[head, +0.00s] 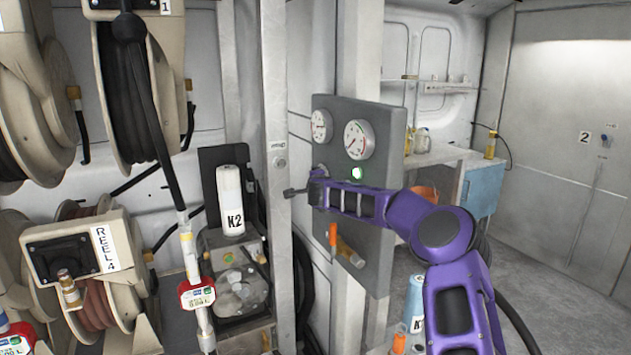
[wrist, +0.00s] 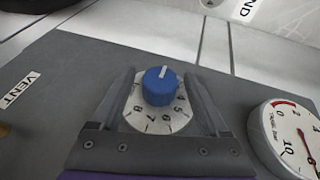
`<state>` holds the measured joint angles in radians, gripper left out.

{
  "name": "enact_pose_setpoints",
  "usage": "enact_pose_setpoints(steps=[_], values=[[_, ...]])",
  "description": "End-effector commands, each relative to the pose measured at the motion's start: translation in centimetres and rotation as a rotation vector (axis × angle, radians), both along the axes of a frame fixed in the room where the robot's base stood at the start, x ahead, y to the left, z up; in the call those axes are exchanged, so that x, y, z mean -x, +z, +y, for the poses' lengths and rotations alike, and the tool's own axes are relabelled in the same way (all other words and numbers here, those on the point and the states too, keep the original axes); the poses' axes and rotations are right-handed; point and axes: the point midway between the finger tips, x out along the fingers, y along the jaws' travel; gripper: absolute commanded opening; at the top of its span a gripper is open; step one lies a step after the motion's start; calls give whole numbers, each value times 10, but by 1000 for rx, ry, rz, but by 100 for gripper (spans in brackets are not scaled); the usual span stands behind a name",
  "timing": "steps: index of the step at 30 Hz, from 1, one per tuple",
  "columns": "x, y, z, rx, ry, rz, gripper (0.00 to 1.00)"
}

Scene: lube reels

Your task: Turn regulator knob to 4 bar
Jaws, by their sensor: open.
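In the head view my gripper (head: 308,188) is at the front of the grey panel (head: 385,118), and the knob is not visible there.
A pressure gauge (wrist: 292,138) is close to the right finger in the wrist view. The head view shows a larger gauge (head: 359,139) and a smaller one (head: 321,126) above a green lamp (head: 356,173). A metal post (head: 277,150) stands left of the panel.

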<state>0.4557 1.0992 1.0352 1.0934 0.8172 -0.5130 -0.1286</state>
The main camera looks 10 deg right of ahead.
Motion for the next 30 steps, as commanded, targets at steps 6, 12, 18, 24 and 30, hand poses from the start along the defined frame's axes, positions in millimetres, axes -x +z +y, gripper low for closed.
enact_pose_setpoints(steps=[6, 12, 18, 24, 30], values=[[-1, -1, 0, 0, 0, 0, 78], [-1, 0, 0, 0, 0, 0, 58], [-1, 0, 0, 0, 0, 0, 22], [-1, 0, 0, 0, 0, 0, 0], [-1, -3, -2, -8, -5, -33, 0]])
